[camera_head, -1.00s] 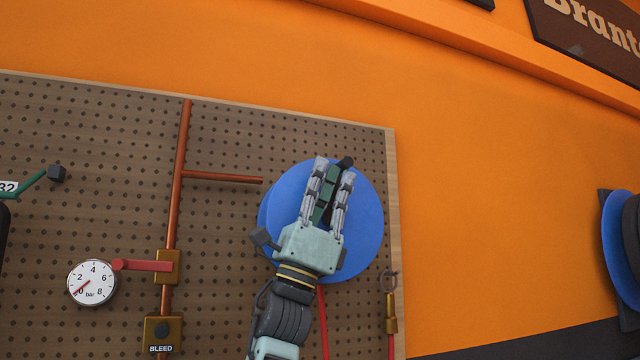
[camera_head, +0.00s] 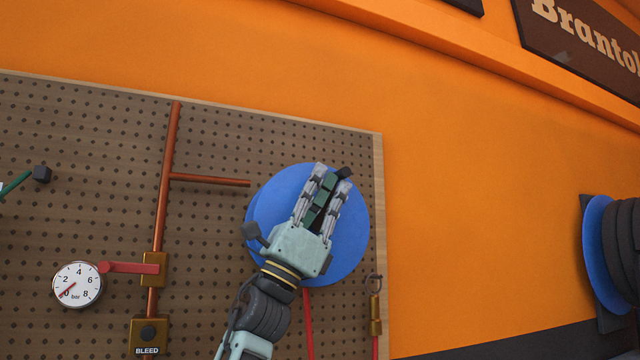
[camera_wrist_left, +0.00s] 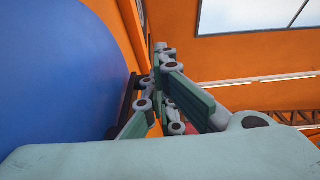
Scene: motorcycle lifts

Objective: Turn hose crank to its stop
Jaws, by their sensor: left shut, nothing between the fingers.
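A blue hose reel disc (camera_head: 347,245) is mounted on the pegboard; it also shows large at the left of the left wrist view (camera_wrist_left: 50,70). My left gripper (camera_head: 331,178) lies across the front of the disc, pointing up and slightly right. Its fingers are shut with nothing gripped. A dark knob (camera_head: 344,173) shows by the fingertips near the disc's upper edge, apparently the crank's end. Green shows between the fingers; I cannot tell how much is crank arm and how much finger pad. The hub is hidden behind my gripper. My right gripper is not in view.
Left of the reel are a copper pipe (camera_head: 167,165), a red lever (camera_head: 130,268), a pressure gauge (camera_head: 78,284) and a BLEED block (camera_head: 149,335). A red hose (camera_head: 308,325) hangs below the disc. A brass fitting (camera_head: 375,315) hangs right. Another blue reel (camera_head: 598,250) is far right.

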